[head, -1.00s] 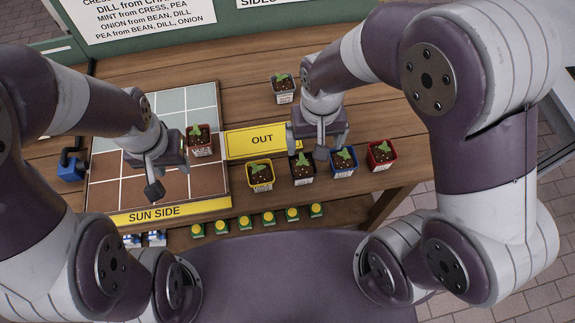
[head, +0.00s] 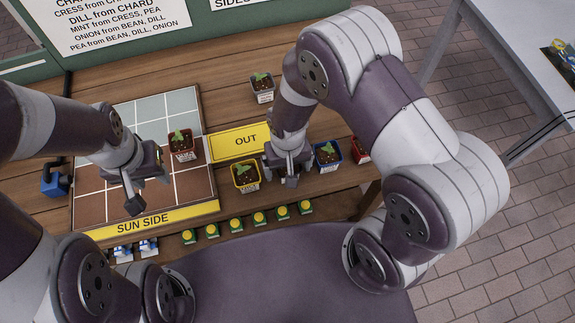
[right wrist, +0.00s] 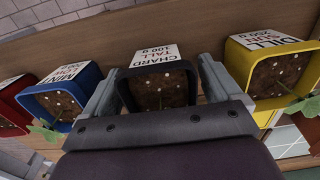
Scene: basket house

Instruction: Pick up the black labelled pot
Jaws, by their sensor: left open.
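My left gripper (head: 150,190) is open and empty above the tiled tray (head: 205,190), left of a red pot (head: 182,146).
A yellow pot (head: 245,177) stands close left of the black pot, and a blue pot (head: 327,156) close right. A further red pot (head: 360,150) is partly behind my right arm.

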